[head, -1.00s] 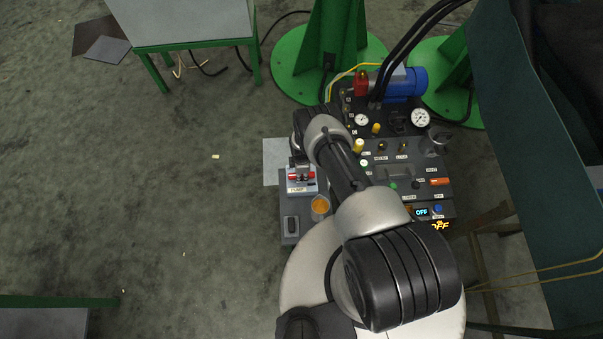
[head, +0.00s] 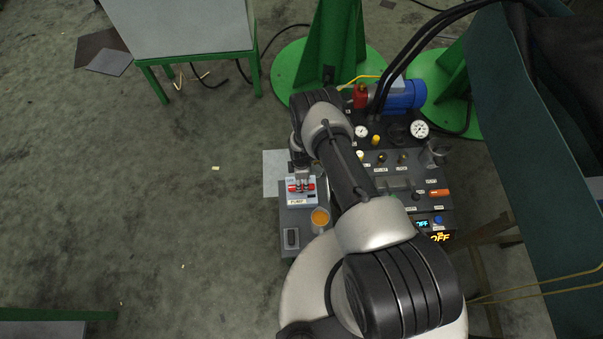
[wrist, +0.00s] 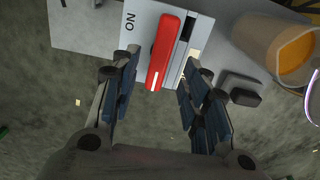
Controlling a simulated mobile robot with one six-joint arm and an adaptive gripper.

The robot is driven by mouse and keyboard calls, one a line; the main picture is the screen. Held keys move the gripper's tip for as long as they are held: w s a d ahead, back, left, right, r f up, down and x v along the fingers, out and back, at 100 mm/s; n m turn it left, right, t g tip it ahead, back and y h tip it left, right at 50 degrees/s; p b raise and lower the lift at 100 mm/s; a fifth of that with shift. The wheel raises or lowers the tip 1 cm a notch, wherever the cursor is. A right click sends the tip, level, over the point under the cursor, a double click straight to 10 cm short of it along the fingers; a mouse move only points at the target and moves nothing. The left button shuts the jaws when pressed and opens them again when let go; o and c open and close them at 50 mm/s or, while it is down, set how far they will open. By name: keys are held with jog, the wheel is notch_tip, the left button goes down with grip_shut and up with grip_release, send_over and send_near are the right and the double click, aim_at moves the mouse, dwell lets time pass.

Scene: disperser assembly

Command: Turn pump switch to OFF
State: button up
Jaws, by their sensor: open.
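The pump switch is a light box labelled PUMP with a red handle, at the left side of the panel. Its red handle (head: 310,187) shows on both sides of my gripper in the head view. In the wrist view the red handle (wrist: 161,58) lies lengthwise between my fingers, next to the printed word ON. My gripper (wrist: 162,62) is open, with one finger on each side of the handle. I cannot tell whether either finger touches it. In the head view my gripper (head: 300,178) is over the switch and partly hides it.
A small dark block (head: 291,238) sits on the panel's lower left. The display (head: 440,238) reads OFF. A blue motor (head: 405,95) is behind. Floor to the left is mostly clear.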

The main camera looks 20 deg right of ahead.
notch_tip(320, 180, up, 6)
jog(key=shift+r, duration=0.25)
dwell(0.5)
jog(key=w+r+m+t, duration=0.1)
jog(key=w+r+m, duration=0.15)
jog(key=r, duration=0.75)
jog(key=w+r+m, duration=0.1)
jog(key=w+r, duration=0.3)
jog(key=r, duration=0.6)
notch_tip(320, 180, up, 18)
jog(key=s+m+t, duration=0.1)
jog(key=s+m, duration=0.2)
jog(key=s+r+m+t, duration=0.1)
jog(key=s+r+m, duration=0.1)
jog(key=s+r, duration=0.5)
jog(key=s+r+m, duration=0.2)
jog(key=s+r, duration=0.2)
jog(key=r, duration=0.5)
jog(key=s+r+m, duration=0.2)
jog(key=s, duration=0.7)
jog(key=s+r+m+t, duration=0.1)
jog(key=s+r+m, duration=0.2)
jog(key=s, duration=0.5)
jog(key=shift+s+t, duration=0.3)
jog(key=shift+s, duration=0.05)
jog(key=shift+r+m, duration=0.1)
jog(key=shift+m, duration=0.15)
